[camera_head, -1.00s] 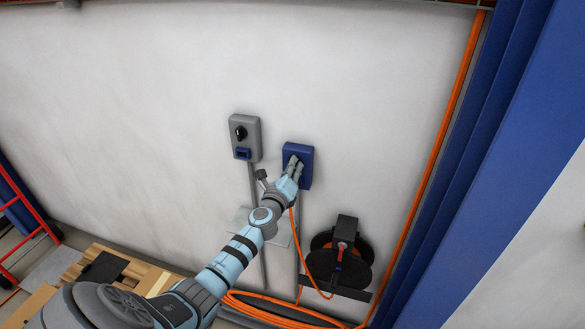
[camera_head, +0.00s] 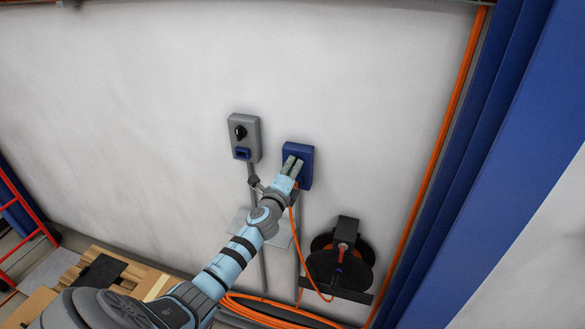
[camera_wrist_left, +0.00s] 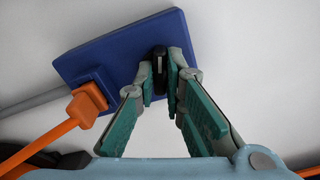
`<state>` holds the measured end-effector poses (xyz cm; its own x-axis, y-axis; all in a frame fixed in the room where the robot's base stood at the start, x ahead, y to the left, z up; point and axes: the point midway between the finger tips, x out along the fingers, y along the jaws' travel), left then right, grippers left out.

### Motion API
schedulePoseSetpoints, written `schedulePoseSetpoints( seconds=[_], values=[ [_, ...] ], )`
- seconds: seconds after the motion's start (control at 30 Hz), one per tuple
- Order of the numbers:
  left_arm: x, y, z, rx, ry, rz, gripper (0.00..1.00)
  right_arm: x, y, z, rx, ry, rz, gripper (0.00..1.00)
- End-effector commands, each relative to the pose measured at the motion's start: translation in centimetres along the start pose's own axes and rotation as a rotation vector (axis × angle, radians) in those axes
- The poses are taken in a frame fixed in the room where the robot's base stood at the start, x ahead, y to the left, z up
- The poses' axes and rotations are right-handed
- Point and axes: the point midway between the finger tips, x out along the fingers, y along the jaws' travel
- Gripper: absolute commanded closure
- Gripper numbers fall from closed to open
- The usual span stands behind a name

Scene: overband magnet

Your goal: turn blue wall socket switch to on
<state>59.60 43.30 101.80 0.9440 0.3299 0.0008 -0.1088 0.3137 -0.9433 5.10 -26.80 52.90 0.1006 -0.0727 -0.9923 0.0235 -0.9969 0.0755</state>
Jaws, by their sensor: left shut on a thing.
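The blue wall socket (camera_head: 307,151) is mounted on the white wall, and it fills the upper part of the left wrist view (camera_wrist_left: 105,50). Its black switch knob (camera_wrist_left: 159,66) sits between the fingertips of my left gripper (camera_wrist_left: 160,82). The left gripper (camera_head: 292,167) reaches the socket face in the head view and is shut on the knob. The knob's mark stands roughly upright in the wrist view; its exact setting is hard to read. An orange plug (camera_wrist_left: 87,105) sits in the socket's lower part. My right gripper is not in view.
A grey switch box (camera_head: 244,138) with a black knob hangs left of the socket. A black cable reel (camera_head: 340,262) stands below right. Orange cable (camera_head: 270,311) lies along the floor. A blue column (camera_head: 470,160) stands at the right. The wall above is clear.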

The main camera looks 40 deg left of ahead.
Motion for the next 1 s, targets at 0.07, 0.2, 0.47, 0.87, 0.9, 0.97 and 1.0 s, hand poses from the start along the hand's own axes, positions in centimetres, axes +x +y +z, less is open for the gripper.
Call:
schedulePoseSetpoints(
  seconds=[0.07,0.2,0.47,0.87,0.9,0.97,1.0],
  values=[
    [0.0,0.1,0.0,0.001,0.0,0.003,1.0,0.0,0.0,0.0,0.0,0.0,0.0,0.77],
    [0.0,0.2,-0.1,-0.083,0.0,0.001,1.0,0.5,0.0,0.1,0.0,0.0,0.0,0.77],
    [0.0,0.1,0.0,-0.246,0.0,0.003,1.0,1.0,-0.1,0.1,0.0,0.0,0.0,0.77],
    [0.0,0.1,0.0,-0.282,0.0,0.002,0.67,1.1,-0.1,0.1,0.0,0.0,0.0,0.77],
    [0.0,0.0,0.0,-0.282,0.0,0.002,0.67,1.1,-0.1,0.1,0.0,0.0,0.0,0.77],
    [0.0,0.0,0.0,-0.281,0.0,0.001,0.67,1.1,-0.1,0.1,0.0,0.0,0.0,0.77],
    [0.0,0.0,0.0,-0.281,0.0,0.001,0.67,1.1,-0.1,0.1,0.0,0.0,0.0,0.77]
  ],
)
